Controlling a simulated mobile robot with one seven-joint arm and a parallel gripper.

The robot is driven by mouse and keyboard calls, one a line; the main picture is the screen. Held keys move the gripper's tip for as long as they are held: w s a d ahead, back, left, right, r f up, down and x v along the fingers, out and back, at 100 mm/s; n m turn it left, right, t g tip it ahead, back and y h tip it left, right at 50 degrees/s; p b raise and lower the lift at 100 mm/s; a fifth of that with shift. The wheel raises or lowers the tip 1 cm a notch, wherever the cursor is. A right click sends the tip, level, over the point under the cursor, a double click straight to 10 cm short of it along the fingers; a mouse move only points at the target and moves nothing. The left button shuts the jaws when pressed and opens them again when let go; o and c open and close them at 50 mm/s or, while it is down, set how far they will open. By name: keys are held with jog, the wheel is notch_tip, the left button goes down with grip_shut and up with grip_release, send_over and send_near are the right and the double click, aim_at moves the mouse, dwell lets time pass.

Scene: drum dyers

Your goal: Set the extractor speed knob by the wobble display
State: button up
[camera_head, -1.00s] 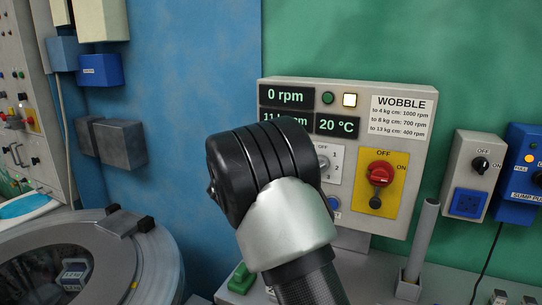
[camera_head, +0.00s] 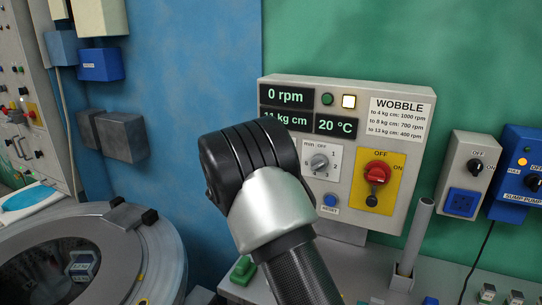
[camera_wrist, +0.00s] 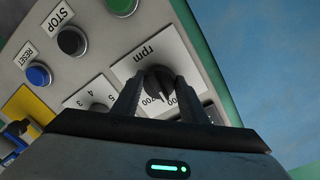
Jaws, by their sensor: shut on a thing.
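The black rpm knob (camera_wrist: 158,80) sits on a white rpm plate (camera_wrist: 150,56) in the wrist view, which shows the panel upside down. My gripper (camera_wrist: 158,90) is shut on this knob, one finger on each side. The fingers partly cover the scale numbers, so I cannot read the setting. In the head view my arm hides the gripper and knob. The display (camera_head: 284,120) on the grey panel (camera_head: 400,200) reads 0 rpm, 11 kg cm and 20 °C. The wobble table (camera_head: 400,118) lists to 4 kg cm 1000 rpm, to 8 kg cm 700 rpm, to 13 kg cm 400 rpm.
A red main switch (camera_head: 376,174) on yellow, a grey selector (camera_head: 319,163) and a blue reset button (camera_head: 330,200) are on the panel. The wrist view shows stop (camera_wrist: 72,41) and reset (camera_wrist: 38,75) buttons near the knob. A round drum (camera_head: 150,240) stands at left.

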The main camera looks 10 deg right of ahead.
jog(key=shift+n, duration=0.4)
jog(key=o, duration=1)
jog(key=shift+o, duration=0.2)
jog(key=f+b+v, duration=0.1)
jog(key=v, duration=1.6)
jog(key=shift+s+a+r+b, duration=0.15)
jog(key=shift+a+r+b, duration=0.05)
jog(key=shift+r+b, duration=0.2)
